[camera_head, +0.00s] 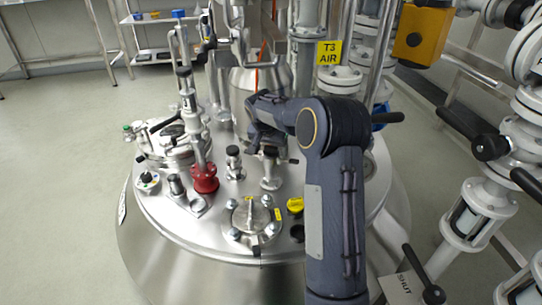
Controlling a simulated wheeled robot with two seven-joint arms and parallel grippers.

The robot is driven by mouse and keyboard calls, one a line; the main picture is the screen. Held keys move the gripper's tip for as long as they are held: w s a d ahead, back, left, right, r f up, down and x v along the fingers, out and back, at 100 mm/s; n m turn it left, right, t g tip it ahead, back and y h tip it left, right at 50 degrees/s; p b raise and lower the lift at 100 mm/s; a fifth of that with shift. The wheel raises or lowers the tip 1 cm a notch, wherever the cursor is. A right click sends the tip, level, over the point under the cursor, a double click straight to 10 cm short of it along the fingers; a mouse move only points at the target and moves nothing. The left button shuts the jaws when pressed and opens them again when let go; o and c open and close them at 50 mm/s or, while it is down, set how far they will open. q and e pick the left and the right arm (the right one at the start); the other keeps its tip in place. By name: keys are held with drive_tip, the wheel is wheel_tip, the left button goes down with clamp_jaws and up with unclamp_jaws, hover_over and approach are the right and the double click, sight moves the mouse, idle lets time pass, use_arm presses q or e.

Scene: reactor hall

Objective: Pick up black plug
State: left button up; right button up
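My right arm comes in from the lower right and reaches over the steel reactor lid (230,232). My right gripper (266,140) points down over the lid, near a black-topped steel fitting (270,172). Its fingers are dark and small, so I cannot tell whether they are open or touch the fitting. Another black-topped fitting (233,158) stands just to the left. A small dark round piece (297,232) sits by the yellow cap (295,205), partly beside my arm. I cannot tell which dark piece is the black plug. My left gripper is not in view.
A red fitting (204,178) with a tall steel valve stands left of the gripper. A bolted round cover (250,218) lies in front. Pipes and a yellow T3 AIR sign (329,52) rise behind. Valves with black handles (490,147) crowd the right. Floor is open at left.

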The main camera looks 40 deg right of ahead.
drive_tip(key=c, duration=1)
drive_tip(key=shift+r, duration=0.1)
